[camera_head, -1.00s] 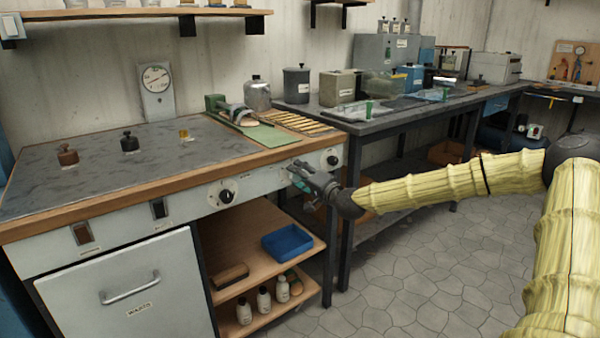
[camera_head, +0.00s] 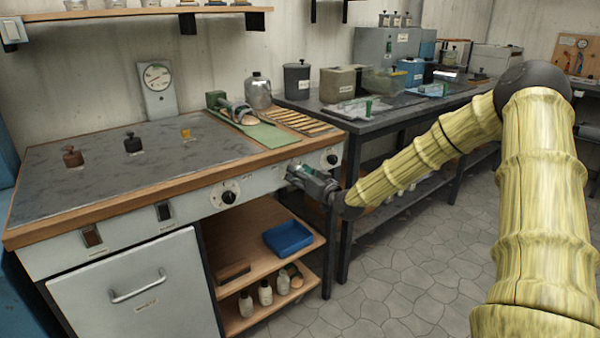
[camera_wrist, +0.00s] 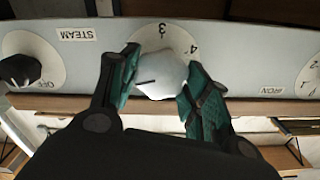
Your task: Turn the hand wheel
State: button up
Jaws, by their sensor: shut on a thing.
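On the bench's front panel, a pale, rounded hand wheel (camera_wrist: 162,76) with a dark pointer line sits on a white dial (camera_wrist: 160,35) marked with numbers, 3 and 4 among them. My gripper (camera_wrist: 160,80) is shut on this wheel, one green-padded finger on each side. In the head view my gripper (camera_head: 296,176) is at the panel's right part, between two black knobs, and hides the wheel.
A black STEAM knob (camera_wrist: 20,71) and an IRON dial (camera_wrist: 310,75) flank the wheel. The wooden bench edge (camera_head: 130,207) runs just above the panel. Below are open shelves with a blue tray (camera_head: 288,239) and bottles. The floor (camera_head: 400,270) in front is clear.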

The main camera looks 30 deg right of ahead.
jog(key=n, duration=1.1)
jog(key=shift+a+f, duration=0.2)
jog(key=shift+n+b, duration=0.85)
jog(key=shift+n, duration=1.15)
jog(key=o, duration=1)
jog(key=shift+s, duration=0.1)
jog(key=s, duration=0.8)
jog(key=s+d, duration=0.1)
jog(key=s, duration=0.3)
